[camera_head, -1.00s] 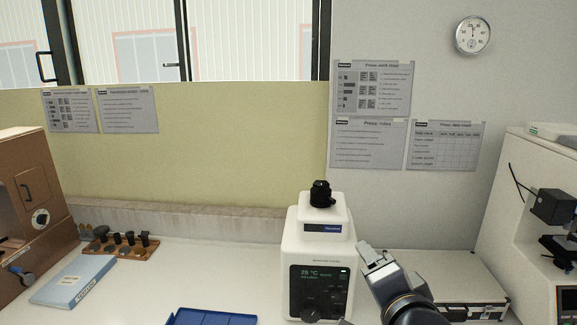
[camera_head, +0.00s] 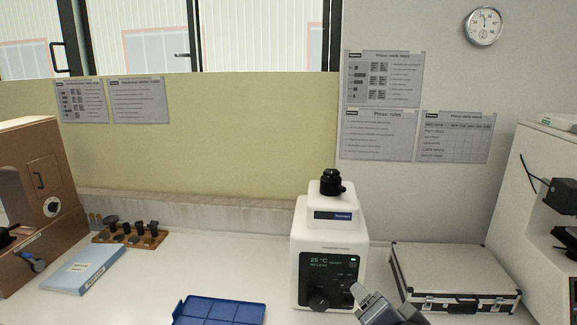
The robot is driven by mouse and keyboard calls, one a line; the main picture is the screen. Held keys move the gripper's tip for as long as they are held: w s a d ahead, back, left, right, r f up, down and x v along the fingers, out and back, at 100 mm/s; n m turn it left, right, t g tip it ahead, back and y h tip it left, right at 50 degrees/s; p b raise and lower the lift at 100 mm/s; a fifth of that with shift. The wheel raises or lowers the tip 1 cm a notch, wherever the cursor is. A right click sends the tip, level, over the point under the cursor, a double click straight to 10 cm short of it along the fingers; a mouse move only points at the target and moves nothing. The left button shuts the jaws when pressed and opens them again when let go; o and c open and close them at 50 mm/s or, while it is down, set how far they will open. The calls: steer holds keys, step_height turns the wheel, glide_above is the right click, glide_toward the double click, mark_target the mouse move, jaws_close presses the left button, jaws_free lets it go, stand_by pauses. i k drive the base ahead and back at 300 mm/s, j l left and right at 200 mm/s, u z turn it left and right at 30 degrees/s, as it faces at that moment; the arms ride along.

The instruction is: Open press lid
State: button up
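The press (camera_head: 326,233) is a white upright unit with a dark front panel (camera_head: 329,278) reading 25 °C. A black knobbed lid (camera_head: 331,183) sits on its top and looks closed. My gripper (camera_head: 357,291) is low in the picture, in front of the press's lower right side and well below the lid. Its grey end shows, with the rest cut off by the bottom edge. I cannot tell whether its fingers are apart, and no held object shows.
A silver-edged case (camera_head: 452,272) lies right of the press, with a white machine (camera_head: 540,215) beyond it. A blue tray (camera_head: 220,312) is at front left. A wooden rack (camera_head: 130,236), a blue-white box (camera_head: 84,269) and a brown cabinet (camera_head: 40,200) stand farther left.

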mark_target(334, 183)
steer(key=i+l+u, duration=0.1)
steer(key=i, duration=0.35)
steer(key=i+l, duration=0.4)
steer(key=j+u, duration=0.05)
